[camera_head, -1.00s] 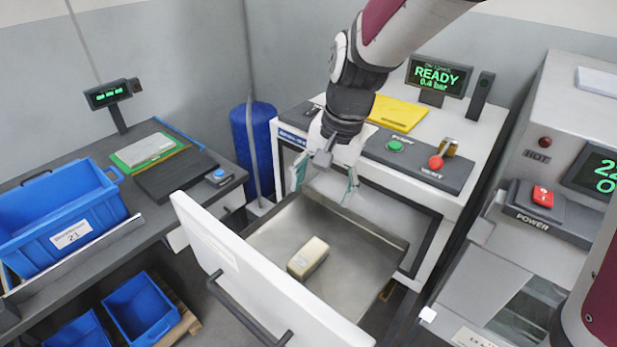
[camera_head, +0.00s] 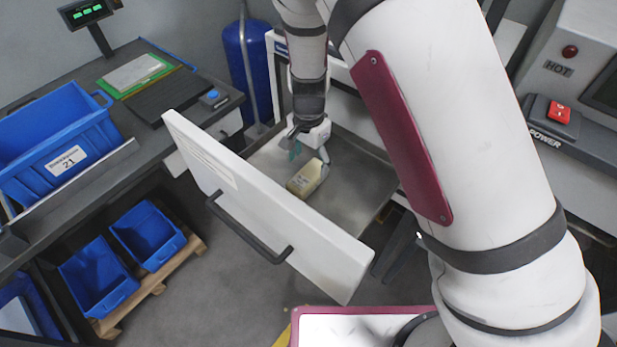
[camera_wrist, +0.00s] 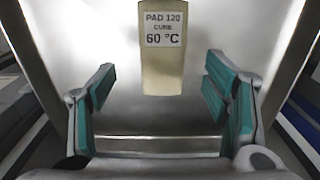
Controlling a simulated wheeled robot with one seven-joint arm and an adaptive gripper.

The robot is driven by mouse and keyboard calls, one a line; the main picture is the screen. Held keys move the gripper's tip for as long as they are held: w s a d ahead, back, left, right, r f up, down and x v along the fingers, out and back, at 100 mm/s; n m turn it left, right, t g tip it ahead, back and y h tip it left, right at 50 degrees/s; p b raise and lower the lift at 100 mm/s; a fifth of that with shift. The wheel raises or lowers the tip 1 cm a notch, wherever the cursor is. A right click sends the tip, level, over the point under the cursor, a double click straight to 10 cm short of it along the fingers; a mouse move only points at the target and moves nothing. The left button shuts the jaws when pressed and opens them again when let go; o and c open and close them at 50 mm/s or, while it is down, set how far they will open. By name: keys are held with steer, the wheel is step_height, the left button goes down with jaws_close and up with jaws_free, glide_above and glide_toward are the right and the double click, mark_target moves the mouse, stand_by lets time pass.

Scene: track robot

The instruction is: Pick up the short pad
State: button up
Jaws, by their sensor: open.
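A short beige pad (camera_head: 306,178) lies on the metal floor of the pulled-out drawer (camera_head: 358,190). In the wrist view the pad (camera_wrist: 161,72) is at the top centre, with a white label reading "PAD 120 CURE 60 °C". My gripper (camera_head: 309,158) is low in the drawer, just behind the pad in the head view. Its teal-lined fingers are apart in the wrist view, one to each side of the pad's near end, with nothing between them that I see held. Whether they touch the pad cannot be told.
The drawer's tall white front (camera_head: 262,205) with a dark handle stands between the pad and the aisle. A dark workbench (camera_head: 75,88) with a blue crate (camera_head: 48,135) is at the left. Blue bins (camera_head: 148,235) sit on a pallet below. A blue cylinder (camera_head: 248,62) stands behind.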

mark_target(308, 174)
steer(key=shift+w+a+f, duration=0.1)
steer(key=shift+a+f, duration=0.05)
steer(key=shift+f, duration=3.4)
steer(key=c, duration=1.2)
